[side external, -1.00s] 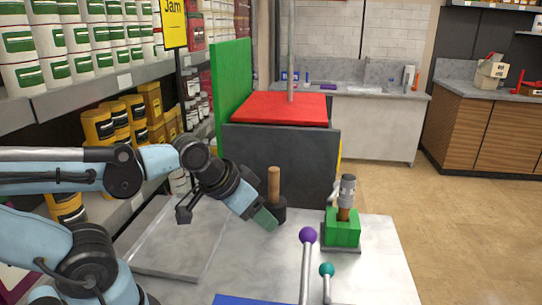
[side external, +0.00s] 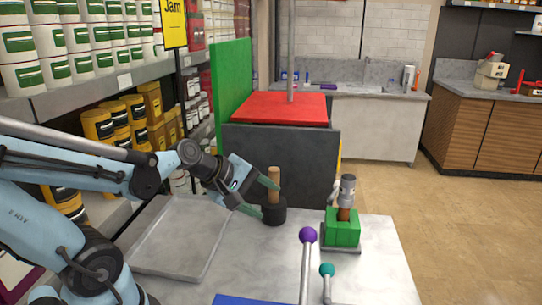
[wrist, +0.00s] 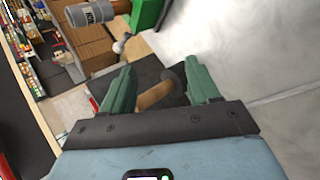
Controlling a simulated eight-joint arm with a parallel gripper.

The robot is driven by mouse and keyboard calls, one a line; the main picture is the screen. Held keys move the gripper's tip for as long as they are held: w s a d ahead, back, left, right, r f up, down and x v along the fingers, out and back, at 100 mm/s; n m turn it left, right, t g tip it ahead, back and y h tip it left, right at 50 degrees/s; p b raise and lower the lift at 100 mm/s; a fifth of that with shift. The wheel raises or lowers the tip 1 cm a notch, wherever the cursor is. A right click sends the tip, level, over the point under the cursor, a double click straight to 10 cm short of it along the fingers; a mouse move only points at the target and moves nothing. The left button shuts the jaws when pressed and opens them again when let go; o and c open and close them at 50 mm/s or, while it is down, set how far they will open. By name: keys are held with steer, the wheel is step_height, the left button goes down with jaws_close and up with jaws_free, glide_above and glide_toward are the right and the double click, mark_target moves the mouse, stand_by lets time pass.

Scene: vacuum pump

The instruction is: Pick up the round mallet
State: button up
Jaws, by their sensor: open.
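The round mallet (side external: 274,214) stands upright on its black round head on the grey table, with its wooden handle (side external: 273,179) pointing up. My gripper (side external: 266,199) is open and beside the mallet, on its left in the side view, with the fingers reaching towards the handle. In the wrist view, the wooden handle (wrist: 155,96) shows between the two green fingers of my gripper (wrist: 160,68), and the dark head (wrist: 177,73) is partly visible beyond it. The fingers are not closed on the handle. Whether either finger touches it cannot be told.
A grey-headed tool (side external: 347,190) stands in a green block (side external: 342,228) to the right. A purple-knobbed lever (side external: 308,235) and a teal-knobbed lever (side external: 326,270) are nearer the front. A dark panel (side external: 300,170) rises behind the mallet. An empty grey tray (side external: 180,237) lies left.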

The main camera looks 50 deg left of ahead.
mark_target(274, 195)
steer(key=w+a+r+n+t+y, duration=0.1)
steer(key=a+n+t, duration=0.1)
steer(key=a+n, duration=0.5)
steer(key=w+a+r+n+t+y, duration=0.1)
steer(key=a+n+t, duration=0.1)
steer(key=n, duration=1)
steer(key=shift+d+f+x, duration=0.15)
steer(key=shift+x, duration=2.65)
steer(key=shift+d+f+x, duration=0.1)
steer(key=shift+f+x, duration=0.05)
steer(key=shift+x, duration=2.6)
steer(key=shift+s, duration=0.15)
jaws_close()
